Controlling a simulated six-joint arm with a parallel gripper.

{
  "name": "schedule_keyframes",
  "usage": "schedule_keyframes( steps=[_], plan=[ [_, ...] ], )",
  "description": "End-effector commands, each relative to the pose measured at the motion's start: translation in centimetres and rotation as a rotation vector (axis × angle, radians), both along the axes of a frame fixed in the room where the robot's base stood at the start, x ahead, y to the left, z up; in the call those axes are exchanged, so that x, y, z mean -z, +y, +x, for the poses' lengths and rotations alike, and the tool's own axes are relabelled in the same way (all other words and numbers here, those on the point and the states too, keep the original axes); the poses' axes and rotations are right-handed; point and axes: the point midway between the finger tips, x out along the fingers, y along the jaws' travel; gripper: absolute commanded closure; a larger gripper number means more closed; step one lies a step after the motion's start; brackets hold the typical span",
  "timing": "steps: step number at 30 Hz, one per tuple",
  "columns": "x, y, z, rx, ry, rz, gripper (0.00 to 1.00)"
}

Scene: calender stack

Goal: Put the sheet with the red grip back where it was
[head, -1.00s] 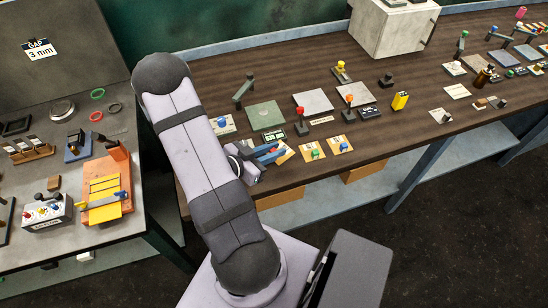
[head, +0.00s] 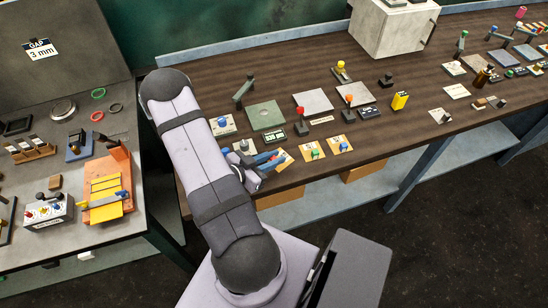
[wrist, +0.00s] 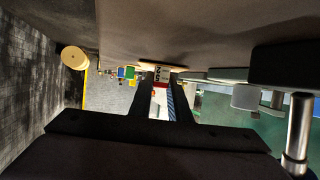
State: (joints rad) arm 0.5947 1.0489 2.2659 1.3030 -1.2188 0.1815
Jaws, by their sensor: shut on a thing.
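My gripper (head: 270,160) is low at the front edge of the brown bench, beside the yellow-orange cards. In the wrist view its two dark fingers (wrist: 161,105) come close together on a small red part (wrist: 160,85), which looks like the red grip. A pale label with dark marks (wrist: 162,74) shows just beyond it. In the head view a pale orange sheet (head: 285,160) shows at the fingertips, partly covered by my gripper. I cannot tell whether it touches the bench.
Two orange cards lie to the right, with a green grip (head: 314,154) and a blue grip (head: 341,147). A grey table (head: 60,250) with several devices is at the left, across a gap.

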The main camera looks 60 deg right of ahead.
Motion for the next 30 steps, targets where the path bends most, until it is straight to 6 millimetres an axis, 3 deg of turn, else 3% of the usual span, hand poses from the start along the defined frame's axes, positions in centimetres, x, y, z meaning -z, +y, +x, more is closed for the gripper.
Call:
schedule_keyframes(
  steps=[6,7,9,22,30],
  plan=[
    [0.5,0.0,0.0,0.000,0.000,0.000,1.00],
    [0.4,0.0,0.0,0.000,0.000,0.000,0.79],
    [0.3,0.0,0.0,0.000,0.000,0.000,0.65],
    [-0.3,0.0,0.0,0.000,0.000,0.000,0.65],
    [-1.0,2.6,1.3,-0.006,-0.002,-0.002,0.65]
  ],
)
